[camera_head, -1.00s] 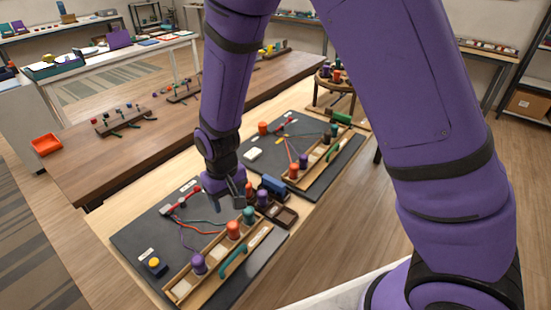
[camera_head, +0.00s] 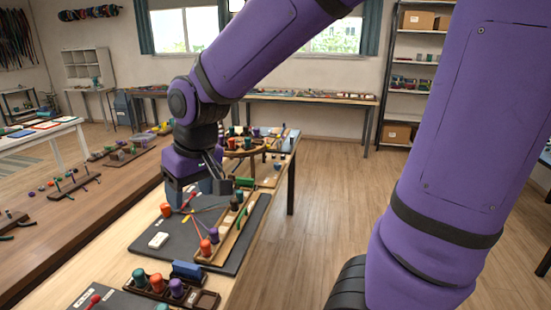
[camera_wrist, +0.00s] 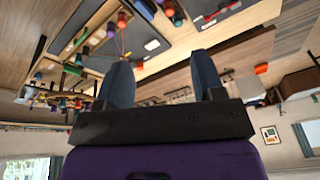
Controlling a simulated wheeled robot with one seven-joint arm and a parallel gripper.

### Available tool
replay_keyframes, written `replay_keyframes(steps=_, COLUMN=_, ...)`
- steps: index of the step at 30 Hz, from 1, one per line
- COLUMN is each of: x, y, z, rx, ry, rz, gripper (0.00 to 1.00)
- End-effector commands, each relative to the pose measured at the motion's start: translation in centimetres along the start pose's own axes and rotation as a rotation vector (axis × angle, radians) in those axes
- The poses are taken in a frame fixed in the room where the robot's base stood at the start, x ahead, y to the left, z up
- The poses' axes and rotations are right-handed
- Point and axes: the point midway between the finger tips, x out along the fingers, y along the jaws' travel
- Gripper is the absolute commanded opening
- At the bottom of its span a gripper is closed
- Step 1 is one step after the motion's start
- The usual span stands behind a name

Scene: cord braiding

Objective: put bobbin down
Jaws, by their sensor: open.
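My gripper (camera_head: 218,172) is open and raised above the far dark mat (camera_head: 185,230) in the head view. In the wrist view my gripper (camera_wrist: 163,75) shows two spread fingers with nothing held between them. A dark tray (camera_head: 207,299) at the bottom of the head view holds a teal bobbin (camera_head: 139,277), an orange bobbin (camera_head: 157,283) and a purple bobbin (camera_head: 176,288), all upright.
A blue block (camera_head: 187,270) lies behind the dark tray. A white block (camera_head: 158,240) and a lone orange bobbin (camera_head: 166,209) are on the mat's left side. A round wooden stand (camera_head: 240,152) with bobbins is behind my gripper. The floor at right is clear.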

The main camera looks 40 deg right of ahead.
Motion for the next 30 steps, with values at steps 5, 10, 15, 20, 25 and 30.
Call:
replay_keyframes(steps=5, x=-5.0, y=2.6, z=3.2, rx=0.043, ry=0.077, rz=0.023, gripper=0.62)
replay_keyframes(steps=10, x=-8.7, y=4.5, z=6.8, rx=0.078, ry=0.14, rz=0.058, gripper=0.62)
replay_keyframes(steps=15, x=-11.0, y=5.5, z=10.1, rx=0.109, ry=0.188, rz=0.095, gripper=0.62)
replay_keyframes(steps=20, x=-12.0, y=5.9, z=11.9, rx=0.125, ry=0.211, rz=0.118, gripper=0.62)
replay_keyframes(steps=25, x=-12.2, y=6.0, z=12.4, rx=0.129, ry=0.215, rz=0.124, gripper=0.62)
replay_keyframes(steps=30, x=-12.2, y=6.0, z=12.3, rx=0.128, ry=0.215, rz=0.124, gripper=0.62)
